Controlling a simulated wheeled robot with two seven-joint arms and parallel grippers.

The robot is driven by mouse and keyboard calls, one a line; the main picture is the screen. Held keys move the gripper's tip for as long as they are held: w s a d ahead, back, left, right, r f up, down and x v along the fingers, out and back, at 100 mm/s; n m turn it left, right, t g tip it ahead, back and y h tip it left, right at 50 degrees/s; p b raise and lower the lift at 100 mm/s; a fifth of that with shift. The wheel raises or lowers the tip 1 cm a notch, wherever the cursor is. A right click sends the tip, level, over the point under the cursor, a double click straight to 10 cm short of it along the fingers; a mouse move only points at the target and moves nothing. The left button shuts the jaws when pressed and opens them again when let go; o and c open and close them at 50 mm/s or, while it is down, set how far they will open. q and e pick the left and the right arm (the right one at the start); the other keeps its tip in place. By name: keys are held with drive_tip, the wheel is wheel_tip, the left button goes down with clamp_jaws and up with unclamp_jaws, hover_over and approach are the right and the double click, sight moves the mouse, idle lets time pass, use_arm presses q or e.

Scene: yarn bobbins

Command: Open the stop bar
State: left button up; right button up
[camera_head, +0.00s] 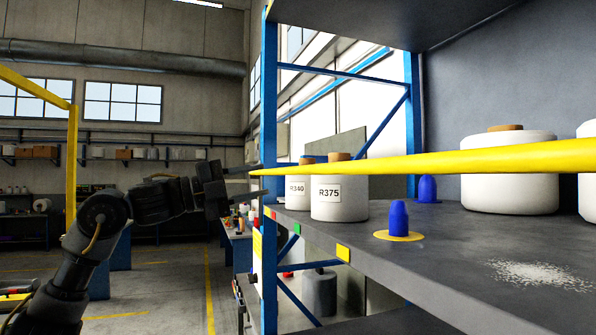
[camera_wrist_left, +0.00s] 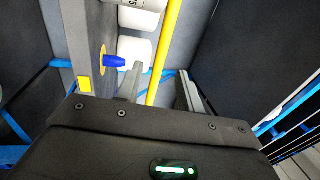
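The yellow stop bar (camera_head: 430,162) runs across the front of the shelf in the head view, level with the bobbins. Its left end is thin and lies by the blue post. My left gripper (camera_head: 255,181) is at that end, its fingers pointing right. In the left wrist view the two fingers (camera_wrist_left: 160,72) are apart with nothing clamped. The stop bar (camera_wrist_left: 168,45) shows in the gap between them there. I cannot tell how deep between the fingers it lies, and no contact is visible. My right gripper is in neither view.
White bobbins (camera_head: 340,198) labelled R340 and R375 stand behind the bar, with a large white one (camera_head: 508,178) to the right. Blue pegs (camera_head: 398,218) rise from the grey shelf (camera_head: 450,255). The blue post (camera_head: 269,110) is close to my gripper. Open floor lies left.

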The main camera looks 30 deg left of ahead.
sight(293, 172)
use_arm(q)
drive_tip(key=p+x, duration=0.5)
drive_tip(key=x, duration=0.5)
drive_tip(key=shift+s+r, duration=0.15)
drive_tip(key=shift+r, duration=0.05)
drive_tip(key=shift+c, duration=0.2)
clamp_jaws()
